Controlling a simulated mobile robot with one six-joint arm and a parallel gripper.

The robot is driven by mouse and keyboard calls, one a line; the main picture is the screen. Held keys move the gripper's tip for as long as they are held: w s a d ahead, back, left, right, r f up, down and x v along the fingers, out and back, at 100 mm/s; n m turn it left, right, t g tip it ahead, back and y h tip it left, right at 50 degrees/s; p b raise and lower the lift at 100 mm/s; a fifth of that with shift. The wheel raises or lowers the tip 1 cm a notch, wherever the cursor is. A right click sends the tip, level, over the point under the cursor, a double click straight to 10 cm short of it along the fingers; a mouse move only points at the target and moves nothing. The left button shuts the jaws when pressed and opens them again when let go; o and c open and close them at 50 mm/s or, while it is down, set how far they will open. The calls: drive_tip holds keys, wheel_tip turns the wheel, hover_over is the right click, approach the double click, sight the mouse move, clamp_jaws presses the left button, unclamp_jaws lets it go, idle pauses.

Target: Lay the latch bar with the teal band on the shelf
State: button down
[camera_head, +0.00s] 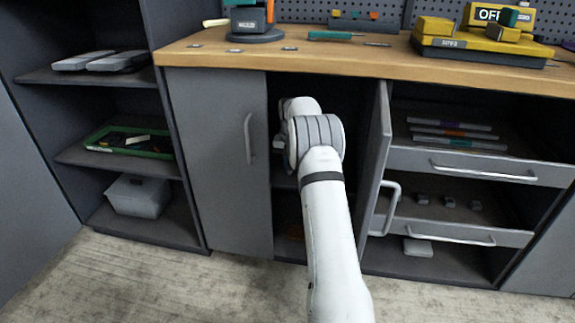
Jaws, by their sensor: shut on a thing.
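Several long grey bars lie side by side in the open upper compartment at the right. The nearest one has a teal band (460,143); the bars behind it show orange and purple bands. My arm reaches up into the dark open cabinet bay in the middle. Its wrist covers my gripper, so the fingertips and anything between them are hidden. A shelf (287,183) inside that bay shows only partly behind my arm. At the left, an open rack has an upper shelf (40,77) with two flat grey cases on it.
A cabinet door (380,165) stands open just right of my arm, its handle outward. A closed door (215,150) is to the left. The wooden worktop (370,62) above carries tools and yellow cases.

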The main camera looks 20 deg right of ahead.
drive_tip(key=shift+f, duration=0.1)
drive_tip(key=c, duration=1.3)
unclamp_jaws()
